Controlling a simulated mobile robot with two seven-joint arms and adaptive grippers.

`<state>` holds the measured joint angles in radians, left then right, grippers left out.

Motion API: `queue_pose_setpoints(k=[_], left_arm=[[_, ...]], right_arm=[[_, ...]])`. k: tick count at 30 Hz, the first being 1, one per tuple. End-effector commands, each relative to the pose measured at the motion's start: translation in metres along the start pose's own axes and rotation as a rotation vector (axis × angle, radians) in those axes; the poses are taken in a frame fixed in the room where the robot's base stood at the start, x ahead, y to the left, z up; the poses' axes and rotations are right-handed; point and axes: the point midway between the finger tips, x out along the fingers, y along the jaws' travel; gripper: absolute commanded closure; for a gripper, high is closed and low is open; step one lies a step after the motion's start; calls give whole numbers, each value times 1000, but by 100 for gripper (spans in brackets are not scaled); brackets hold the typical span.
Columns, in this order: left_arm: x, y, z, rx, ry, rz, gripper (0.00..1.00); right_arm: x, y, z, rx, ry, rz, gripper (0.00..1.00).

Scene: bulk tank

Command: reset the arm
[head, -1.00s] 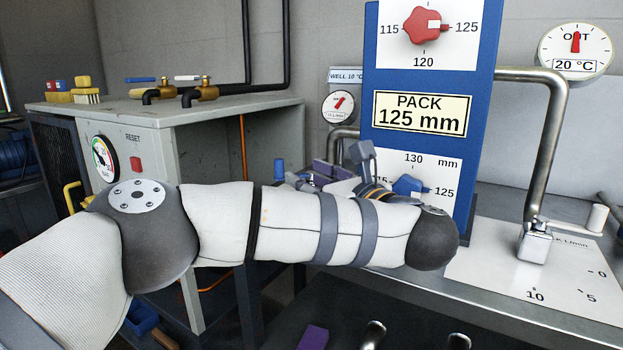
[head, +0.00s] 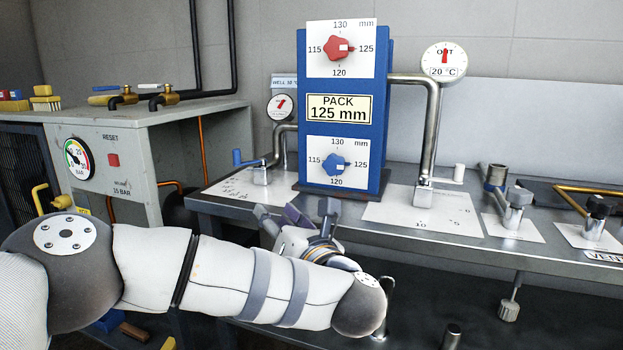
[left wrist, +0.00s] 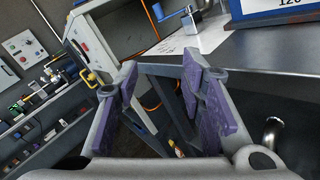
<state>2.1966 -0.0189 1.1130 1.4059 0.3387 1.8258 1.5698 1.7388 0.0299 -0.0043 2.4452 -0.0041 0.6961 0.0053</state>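My left arm (head: 235,280) reaches across the lower part of the head view from the left, in pale padded sleeves with grey bands. My left gripper (head: 297,214) is partly hidden behind the forearm, in front of the bench edge. In the left wrist view the left gripper (left wrist: 165,85) has its two purple-padded fingers spread apart with nothing between them. Floor and bench legs show through the gap. My right gripper is in neither view.
A blue panel (head: 344,108) with a red knob (head: 338,48) and a blue knob (head: 336,164) stands on the metal bench (head: 470,235). Bent pipes and valve handles rise beside it. A grey cabinet (head: 140,150) with gauge (head: 77,158) and red button (head: 113,160) stands left.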

Motion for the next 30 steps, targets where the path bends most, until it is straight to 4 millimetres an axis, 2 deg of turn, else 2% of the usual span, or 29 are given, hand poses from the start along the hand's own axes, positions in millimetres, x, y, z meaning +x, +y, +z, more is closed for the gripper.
queue_pose_setpoints(k=[1, 2, 3, 5, 6, 8, 9, 11, 12, 14, 15, 17, 18, 20, 21, 24, 25, 26, 28, 30], left_arm=[[-11, -13, -7, 166, -46, -99, 64], [-19, -26, -22, 282, -71, -168, 64], [-33, -40, -44, 434, -103, -261, 64], [-57, -57, -82, 660, -154, -402, 64], [-74, -64, -109, 809, -190, -498, 64], [-105, -68, -154, 1031, -249, -648, 64], [-127, -64, -186, 1175, -290, -752, 64], [-161, -51, -232, 1377, -357, -912, 64], [-185, -38, -261, 1498, -403, -1022, 64], [-219, -10, -302, 1662, -474, -1188, 64], [-242, 13, -326, 1756, -523, -1301, 64], [-276, 52, -357, 1877, -601, -1475, 64], [-297, 80, -374, 1942, -653, -1592, 64], [-328, 124, -393, 2010, -733, -1768, 64], [-346, 152, -402, 2039, -782, -1878, 64], [-383, 210, -414, 2059, -889, -2108, 64], [-391, 223, -415, 2057, -915, -2159, 64], [-398, 235, -416, -2036, 929, 2187, 64], [-409, 252, -417, -1954, 933, 2184, 64], [-414, 260, -417, -1916, 934, 2183, 64]], right_arm=[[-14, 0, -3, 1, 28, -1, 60], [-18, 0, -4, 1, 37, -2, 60], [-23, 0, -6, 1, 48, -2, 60], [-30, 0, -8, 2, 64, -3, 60], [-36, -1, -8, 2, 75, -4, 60], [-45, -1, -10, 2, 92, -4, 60], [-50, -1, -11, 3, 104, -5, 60], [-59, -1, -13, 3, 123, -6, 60], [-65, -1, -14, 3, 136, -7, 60], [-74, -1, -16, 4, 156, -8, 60], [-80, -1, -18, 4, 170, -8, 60], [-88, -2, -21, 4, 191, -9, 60], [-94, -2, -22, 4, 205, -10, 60], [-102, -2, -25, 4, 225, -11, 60], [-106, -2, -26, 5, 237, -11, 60], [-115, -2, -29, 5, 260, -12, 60], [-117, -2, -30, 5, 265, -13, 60], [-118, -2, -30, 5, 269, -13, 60], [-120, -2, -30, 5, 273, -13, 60], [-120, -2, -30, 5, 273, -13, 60]])
